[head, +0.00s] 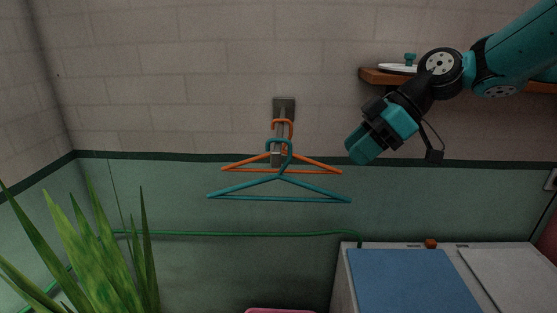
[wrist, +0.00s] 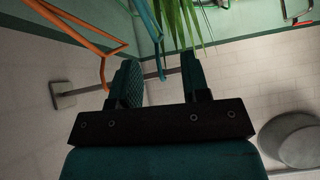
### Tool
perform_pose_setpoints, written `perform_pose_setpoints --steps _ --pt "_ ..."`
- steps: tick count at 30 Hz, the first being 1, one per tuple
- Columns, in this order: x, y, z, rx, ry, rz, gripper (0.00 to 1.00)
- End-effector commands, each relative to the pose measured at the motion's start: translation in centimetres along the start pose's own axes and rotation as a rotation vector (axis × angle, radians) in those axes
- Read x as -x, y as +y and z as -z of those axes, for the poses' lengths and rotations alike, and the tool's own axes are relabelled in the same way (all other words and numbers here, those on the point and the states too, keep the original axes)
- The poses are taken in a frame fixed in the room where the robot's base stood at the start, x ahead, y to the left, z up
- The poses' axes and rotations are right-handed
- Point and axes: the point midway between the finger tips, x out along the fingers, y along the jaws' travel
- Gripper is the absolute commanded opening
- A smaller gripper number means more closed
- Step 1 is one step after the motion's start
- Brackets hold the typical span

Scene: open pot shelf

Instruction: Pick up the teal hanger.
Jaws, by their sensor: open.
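The teal hanger (head: 300,199) hangs at the front of a grey wall hook (head: 284,104), with its bottom bar level. It also shows at the top of the wrist view (wrist: 147,18), only in part. An orange hanger (head: 318,172) hangs behind it, nearer the wall, and shows at the upper left of the wrist view (wrist: 80,35). My gripper (head: 362,148) is to the right of both hangers in the head view, tilted down and left. In the wrist view its fingers (wrist: 159,62) are apart, with the hook's rod visible between them and no hanger gripped.
A wooden shelf (head: 373,77) with a white dish (head: 398,68) is on the wall behind my arm. A white cabinet (head: 343,280) with a blue top panel (head: 410,282) stands lower right. A spiky plant (head: 90,245) fills the lower left. A green hose (head: 220,233) runs below the hangers.

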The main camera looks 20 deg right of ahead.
Motion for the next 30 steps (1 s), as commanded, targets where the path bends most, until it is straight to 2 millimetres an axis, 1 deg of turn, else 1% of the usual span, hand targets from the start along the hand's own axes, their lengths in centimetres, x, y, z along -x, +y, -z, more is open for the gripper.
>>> perform_pose_setpoints --steps 1,2,3,5,8,15,18,21,26,30 --pt "1.6 1.1 0.0 0.026 0.019 -0.012 0.43" --pt "2.0 1.4 -0.1 0.045 0.027 -0.016 0.43" --pt "2.2 1.8 -0.3 0.063 0.036 -0.018 0.43" --pt "1.9 2.0 -0.3 0.08 0.043 -0.019 0.43" --pt "-0.1 2.0 -0.2 0.085 0.043 -0.016 0.43" --pt "-5.7 2.0 0.2 0.084 0.042 -0.012 0.43" --pt "-7.6 2.0 0.3 0.085 0.04 -0.014 0.43" --pt "-9.0 2.1 0.3 0.085 0.041 -0.016 0.43" --pt "-10.0 2.1 0.3 0.084 0.041 -0.018 0.43" --pt "-11.6 2.0 0.5 0.082 0.04 -0.013 0.43"
